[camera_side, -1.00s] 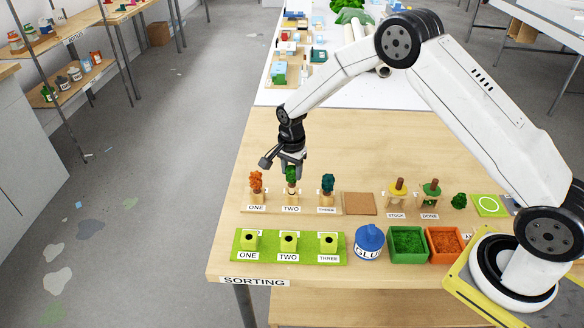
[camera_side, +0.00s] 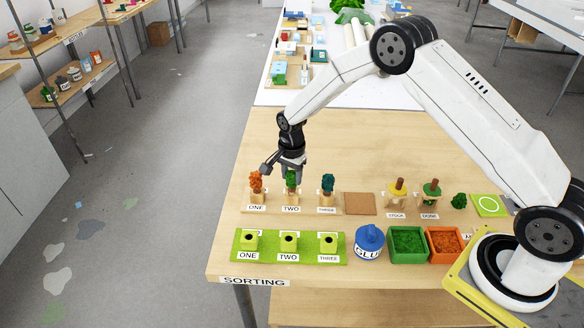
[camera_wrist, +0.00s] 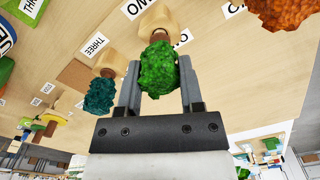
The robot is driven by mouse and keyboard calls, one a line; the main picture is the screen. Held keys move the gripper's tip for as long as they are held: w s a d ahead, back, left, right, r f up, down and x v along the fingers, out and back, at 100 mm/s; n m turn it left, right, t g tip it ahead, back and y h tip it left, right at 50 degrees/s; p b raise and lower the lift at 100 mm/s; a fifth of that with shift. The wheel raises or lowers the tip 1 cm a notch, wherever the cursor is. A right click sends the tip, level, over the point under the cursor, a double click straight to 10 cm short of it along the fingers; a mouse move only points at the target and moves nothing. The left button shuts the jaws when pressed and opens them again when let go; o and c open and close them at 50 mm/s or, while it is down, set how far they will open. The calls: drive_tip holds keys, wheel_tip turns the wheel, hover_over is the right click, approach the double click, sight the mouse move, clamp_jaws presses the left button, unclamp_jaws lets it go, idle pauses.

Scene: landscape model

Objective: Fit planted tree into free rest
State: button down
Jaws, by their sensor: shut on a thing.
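My gripper (camera_side: 291,180) is down at the middle wooden rest, labelled TWO, and is shut on the green tree (camera_wrist: 158,70). In the wrist view my two fingers (camera_wrist: 158,75) flank the green crown. Its brown trunk still stands in or at the wooden rest (camera_wrist: 158,20). An orange tree (camera_side: 256,182) stands in rest ONE and a teal tree (camera_side: 328,184) in rest THREE.
A cork square (camera_side: 359,204), the stock stand (camera_side: 398,197) and the done stand (camera_side: 431,200) lie to the right. A blue glue bottle (camera_side: 369,243), a green bin (camera_side: 407,260) and an orange bin (camera_side: 444,258) stand near the front. The table behind the rests is clear.

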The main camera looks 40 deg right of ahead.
drive_tip(key=shift+f, duration=0.45)
drive_tip(key=shift+c, duration=0.7)
unclamp_jaws()
drive_tip(key=shift+r, duration=0.15)
wheel_tip(320, 180, up, 7)
drive_tip(key=shift+r, duration=0.3)
idle(0.5)
